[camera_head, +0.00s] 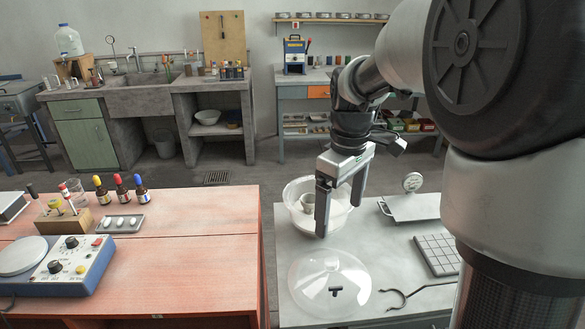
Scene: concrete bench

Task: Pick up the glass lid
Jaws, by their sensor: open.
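The glass lid (312,293) is a clear, domed disc lying on the grey bench near its front left edge. A small dark T-shaped piece shows at the lid, and I cannot tell whether it is on the lid or seen through it. My gripper (340,222) is open, fingers pointing down, above and behind the lid. It appears apart from the lid, with nothing between its fingers.
The bowl holds a pale cup-like piece. A reddish wooden table (190,220) with bottles and a blue device (72,268) stands at left, beyond a gap.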

